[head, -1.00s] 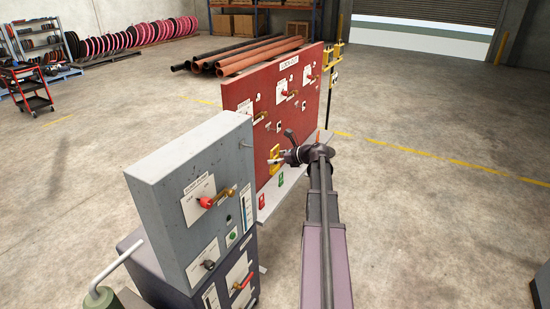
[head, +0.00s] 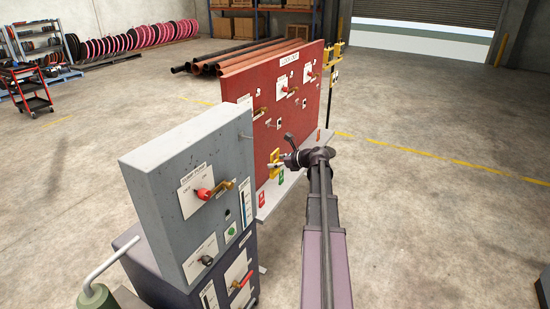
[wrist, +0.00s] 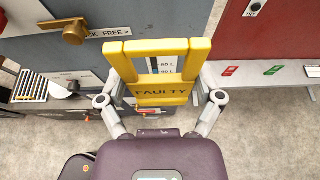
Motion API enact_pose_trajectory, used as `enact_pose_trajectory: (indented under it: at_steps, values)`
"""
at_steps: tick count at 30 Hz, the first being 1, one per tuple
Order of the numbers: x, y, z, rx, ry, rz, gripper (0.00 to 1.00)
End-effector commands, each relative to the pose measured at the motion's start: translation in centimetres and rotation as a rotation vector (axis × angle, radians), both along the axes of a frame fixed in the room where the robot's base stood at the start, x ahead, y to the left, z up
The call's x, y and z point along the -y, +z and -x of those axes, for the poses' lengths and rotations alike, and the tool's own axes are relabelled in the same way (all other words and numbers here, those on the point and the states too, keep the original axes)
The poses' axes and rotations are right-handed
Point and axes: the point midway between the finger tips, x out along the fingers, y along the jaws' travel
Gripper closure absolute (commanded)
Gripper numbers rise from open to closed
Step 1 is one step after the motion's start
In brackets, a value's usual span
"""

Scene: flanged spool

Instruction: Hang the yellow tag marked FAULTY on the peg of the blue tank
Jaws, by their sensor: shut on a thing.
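The yellow tag marked FAULTY (wrist: 160,91) is upright in the wrist view, with an open rectangular frame above its lettered bar. My gripper (wrist: 161,97) is shut on it, one finger at each side. In the head view the tag (head: 274,160) shows small in front of the red board, beside my gripper (head: 285,160). A blue-grey cabinet (head: 155,190) stands left of it; in the wrist view a scale marked in litres (wrist: 168,65) shows through the tag's frame. I cannot make out a plainly blue tank.
The red board (head: 300,125) with switches stands behind the tag, above a pale ledge (head: 268,207) bearing red and green labels. A brass-handled valve (wrist: 75,32) juts from the cabinet at left. Open concrete floor (head: 430,220) lies to the right.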

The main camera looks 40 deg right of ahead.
Motion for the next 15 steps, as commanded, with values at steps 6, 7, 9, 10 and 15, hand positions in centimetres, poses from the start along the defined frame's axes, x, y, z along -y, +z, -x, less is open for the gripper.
enact_pose_trajectory:
  at_steps: [6, 7, 9, 10, 15]
  values:
    - [0.0, -4.7, 0.0, 0.000, 0.000, 0.000, 0.56]
    - [0.0, -5.2, 0.0, 0.000, 0.000, 0.000, 0.56]
    - [0.0, -6.4, 0.0, 0.000, 0.000, 0.000, 0.56]
    - [0.0, -6.9, 0.0, 0.000, 0.000, 0.000, 0.56]
    - [0.0, -9.8, 0.0, 0.000, 0.000, 0.000, 0.56]
